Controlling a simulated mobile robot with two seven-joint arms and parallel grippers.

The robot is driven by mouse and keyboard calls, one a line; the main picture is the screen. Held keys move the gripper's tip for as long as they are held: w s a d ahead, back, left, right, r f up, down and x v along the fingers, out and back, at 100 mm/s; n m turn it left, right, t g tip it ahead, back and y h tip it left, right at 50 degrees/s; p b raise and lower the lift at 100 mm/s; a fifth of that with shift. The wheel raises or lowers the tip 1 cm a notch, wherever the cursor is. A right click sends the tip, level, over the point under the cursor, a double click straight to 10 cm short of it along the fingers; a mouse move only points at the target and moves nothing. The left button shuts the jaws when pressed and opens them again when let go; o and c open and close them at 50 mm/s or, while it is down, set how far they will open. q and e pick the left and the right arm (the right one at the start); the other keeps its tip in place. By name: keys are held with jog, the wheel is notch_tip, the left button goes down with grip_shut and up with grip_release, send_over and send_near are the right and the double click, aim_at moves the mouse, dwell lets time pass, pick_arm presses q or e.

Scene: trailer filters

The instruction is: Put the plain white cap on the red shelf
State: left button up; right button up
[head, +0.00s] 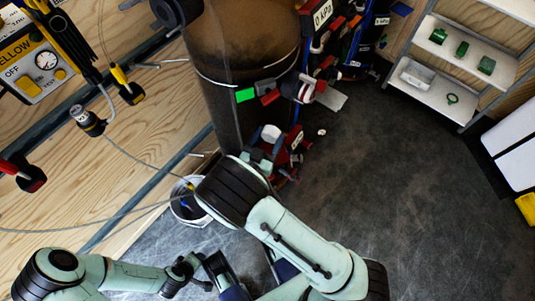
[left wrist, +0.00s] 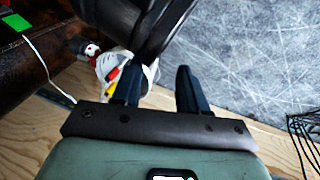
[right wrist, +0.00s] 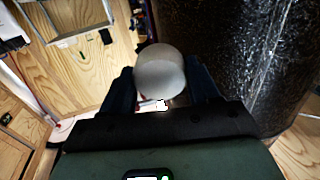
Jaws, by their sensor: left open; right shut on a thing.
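My right gripper (head: 263,150) is shut on a plain white cap (right wrist: 160,75), held between its fingers in the right wrist view. The cap (head: 270,133) also shows in the head view, beside the dark cylinder's lower end. Red shelf-like parts with white labels (head: 296,140) are just right of the cap; I cannot tell whether they touch it. More red parts (head: 318,70) are higher up beside the cylinder. My left gripper (left wrist: 157,90) is open and empty in the left wrist view, near a white bucket (left wrist: 149,73) holding coloured items.
A large dark cylinder (head: 240,60) with a cable around it stands behind the right gripper. A white shelf rack (head: 452,100) with green items is at the upper right. A wooden wall panel (head: 90,200) with a gauge unit is at left. The grey floor (head: 410,200) is mostly clear.

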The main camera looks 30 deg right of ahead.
notch_tip(320, 180, down, 5)
jog(key=shift+f+b, duration=0.1)
jog(key=shift+b, duration=0.6)
jog(key=shift+f, duration=0.2)
pick_arm(q)
notch_tip(320, 180, down, 5)
jog(key=s+a+g+b, duration=0.1)
jog(key=s, duration=0.1)
jog(key=shift+a+f+b, duration=0.2)
jog(key=shift+a+b, duration=0.1)
jog(key=shift+a, duration=0.05)
pick_arm(e)
jog(key=shift+f, duration=2.1)
pick_arm(q)
jog(key=shift+s, duration=0.1)
pick_arm(e)
jog(key=shift+f, duration=0.15)
jog(key=o, duration=1.4)
pick_arm(q)
jog(key=shift+s+f, duration=0.1)
jog(key=shift+f, duration=0.05)
